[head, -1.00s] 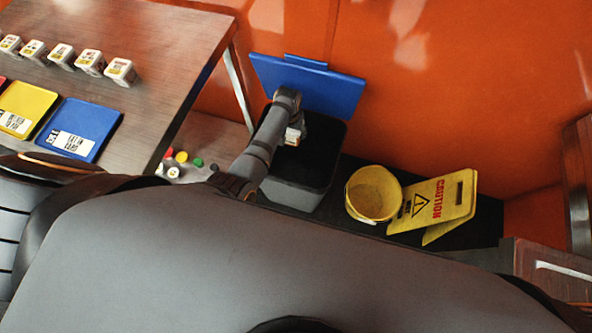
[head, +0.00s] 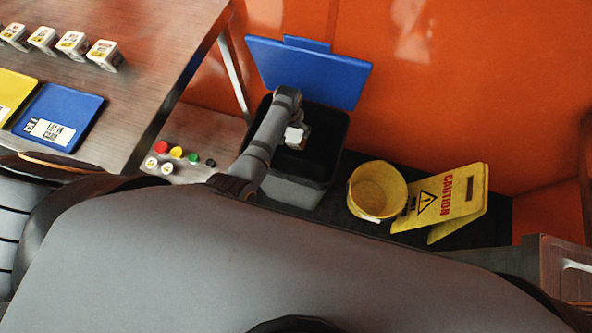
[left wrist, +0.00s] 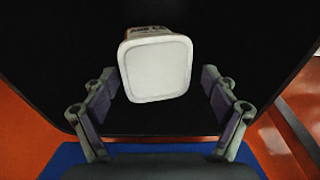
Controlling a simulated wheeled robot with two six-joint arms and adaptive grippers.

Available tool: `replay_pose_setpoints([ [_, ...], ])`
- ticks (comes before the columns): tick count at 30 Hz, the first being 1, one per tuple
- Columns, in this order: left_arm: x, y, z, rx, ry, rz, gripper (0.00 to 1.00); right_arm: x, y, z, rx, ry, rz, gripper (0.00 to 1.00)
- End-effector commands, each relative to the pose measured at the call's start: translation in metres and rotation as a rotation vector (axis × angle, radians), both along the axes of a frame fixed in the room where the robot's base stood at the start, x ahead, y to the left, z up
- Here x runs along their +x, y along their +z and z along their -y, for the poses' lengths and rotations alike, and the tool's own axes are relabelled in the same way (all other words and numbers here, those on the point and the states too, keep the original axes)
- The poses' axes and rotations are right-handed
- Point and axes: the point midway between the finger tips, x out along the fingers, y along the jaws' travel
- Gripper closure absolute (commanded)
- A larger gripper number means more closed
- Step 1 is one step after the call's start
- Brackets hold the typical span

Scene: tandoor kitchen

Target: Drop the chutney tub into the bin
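The white chutney tub (head: 294,137) is over the dark opening of the bin (head: 312,185), whose blue lid (head: 310,72) stands open behind it. In the left wrist view the tub (left wrist: 155,68) shows a pale flat face, with a strip of label at its top edge. My left gripper (head: 303,136) is over the bin mouth. In the wrist view its fingers (left wrist: 162,92) are spread wide, with a visible gap on the tub's right; the left finger is close to the tub's edge. The tub looks loose between them. My right gripper is not in view.
A yellow bucket (head: 377,191) and a yellow caution sign (head: 443,204) stand right of the bin. An orange wall is behind.

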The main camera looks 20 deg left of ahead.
Motion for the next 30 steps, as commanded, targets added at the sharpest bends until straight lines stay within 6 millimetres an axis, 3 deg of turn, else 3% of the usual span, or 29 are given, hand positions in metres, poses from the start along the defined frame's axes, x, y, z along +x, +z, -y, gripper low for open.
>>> replay_pose_setpoints([
  [10,-0.001,0.002,0.000,0.000,0.000,-0.001,0.10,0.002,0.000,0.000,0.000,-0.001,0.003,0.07],
  [21,-0.008,0.063,0.000,0.000,0.000,0.002,0.10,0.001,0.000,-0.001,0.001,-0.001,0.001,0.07],
  [30,-0.009,0.074,0.000,0.000,0.000,-0.001,0.10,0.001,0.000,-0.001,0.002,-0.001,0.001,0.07],
])
